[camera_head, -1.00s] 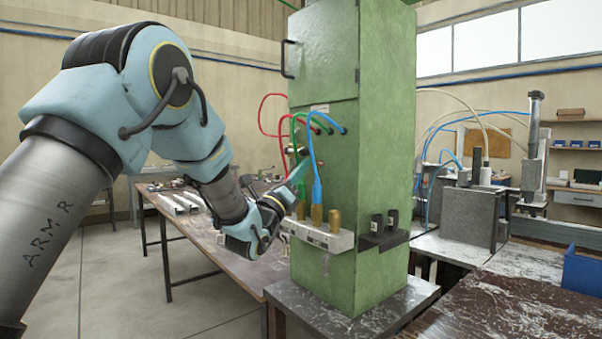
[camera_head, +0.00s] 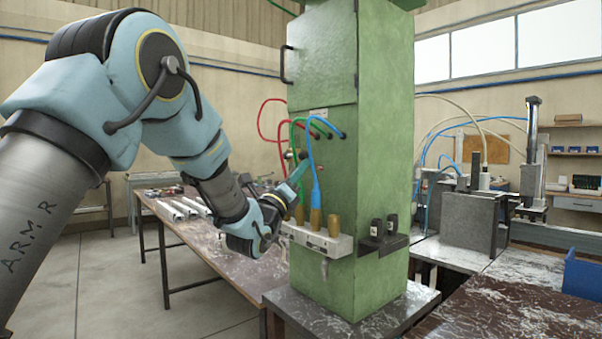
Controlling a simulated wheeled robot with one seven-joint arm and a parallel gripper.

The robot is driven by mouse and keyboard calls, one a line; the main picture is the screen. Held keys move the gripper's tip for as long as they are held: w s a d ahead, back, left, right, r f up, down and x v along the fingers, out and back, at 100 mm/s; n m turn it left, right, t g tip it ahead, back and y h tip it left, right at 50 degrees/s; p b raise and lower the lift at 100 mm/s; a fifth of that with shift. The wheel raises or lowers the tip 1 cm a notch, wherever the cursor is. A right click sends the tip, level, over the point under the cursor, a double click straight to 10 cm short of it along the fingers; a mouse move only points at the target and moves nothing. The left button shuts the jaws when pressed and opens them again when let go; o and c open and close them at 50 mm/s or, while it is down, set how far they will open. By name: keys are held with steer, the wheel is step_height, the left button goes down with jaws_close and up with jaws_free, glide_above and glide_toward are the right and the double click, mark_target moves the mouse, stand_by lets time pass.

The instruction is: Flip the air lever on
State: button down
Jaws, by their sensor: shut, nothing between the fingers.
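A tall green cabinet (camera_head: 385,190) stands in the middle of the view. Small dark and reddish fittings (camera_head: 303,155) show on its left front face, below the hose ports. They appear to belong to the air lever, but they are too small and partly covered to tell its position. My gripper (camera_head: 300,171) reaches in from the left, its bluish fingers shut and empty, pointing up and right. Its fingertips are close to these fittings. I cannot tell whether they touch.
Red, green and blue hoses (camera_head: 311,152) loop close around the fingers. A pale rack (camera_head: 318,239) with brass-coloured handles sits just below, beside a dark holder (camera_head: 382,243). A long table (camera_head: 215,245) stands behind my arm. A bench with machinery (camera_head: 470,222) is at right.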

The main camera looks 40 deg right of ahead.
steer(key=shift+r+n, duration=0.2)
steer(key=shift+n, duration=0.2)
steer(key=w+r+n+t+y+p, duration=0.2)
steer(key=w+r+n+y+p, duration=0.2)
steer(key=r+n+y, duration=0.5)
steer(key=shift+w+d+r+n+p, duration=0.25)
steer(key=shift+w+r+n, duration=1.1)
steer(key=shift+n, duration=1.95)
steer(key=shift+a+r, duration=0.1)
steer(key=shift+r, duration=0.05)
